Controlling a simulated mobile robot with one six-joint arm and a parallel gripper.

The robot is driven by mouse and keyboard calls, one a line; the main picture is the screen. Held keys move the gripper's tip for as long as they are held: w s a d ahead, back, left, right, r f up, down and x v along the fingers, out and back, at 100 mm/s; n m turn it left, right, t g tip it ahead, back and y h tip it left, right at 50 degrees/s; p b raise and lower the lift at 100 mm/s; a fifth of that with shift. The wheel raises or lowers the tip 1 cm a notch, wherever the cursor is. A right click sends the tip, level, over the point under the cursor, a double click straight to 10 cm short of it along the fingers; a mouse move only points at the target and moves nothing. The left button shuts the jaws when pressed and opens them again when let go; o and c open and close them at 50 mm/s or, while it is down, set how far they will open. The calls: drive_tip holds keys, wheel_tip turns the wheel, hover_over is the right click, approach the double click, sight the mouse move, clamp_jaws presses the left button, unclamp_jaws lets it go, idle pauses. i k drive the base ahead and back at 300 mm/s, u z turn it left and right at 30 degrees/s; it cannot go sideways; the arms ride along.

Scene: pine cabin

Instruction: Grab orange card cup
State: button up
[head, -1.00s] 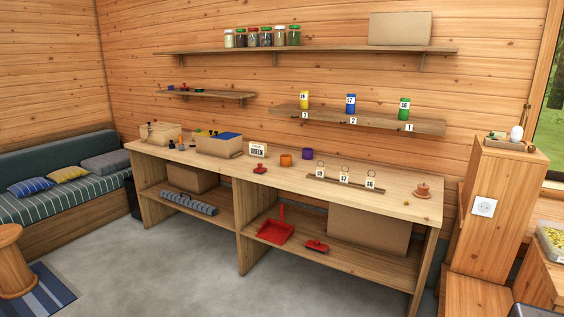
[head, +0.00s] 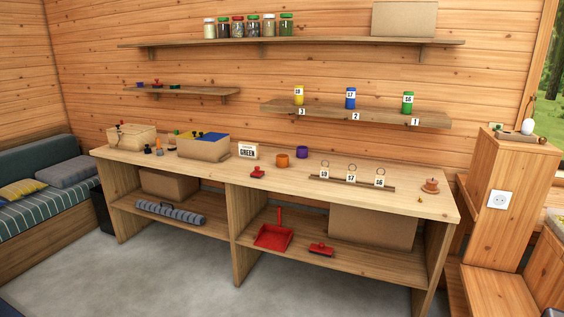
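An orange cup (head: 282,160) stands upright on the long wooden workbench (head: 225,172), near the middle of its top. A purple cup (head: 302,152) stands just to its right and slightly farther back. A red stamp-like object (head: 257,172) lies in front and to the left of the orange cup. No card can be made out in the orange cup. My gripper is not in the head view.
A card reading GREEN (head: 248,151) and a cardboard box (head: 204,146) stand left of the cups. A rack with numbered tags (head: 351,178) is to the right. Shelves (head: 355,113) hang above. Grey floor (head: 180,262) in front is clear.

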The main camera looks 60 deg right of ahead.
sight(282, 160)
drive_tip(key=z, duration=0.45)
drive_tip(key=i, duration=0.85)
drive_tip(key=z, duration=0.5)
drive_tip(key=i, duration=0.7)
drive_tip(key=z, duration=0.25)
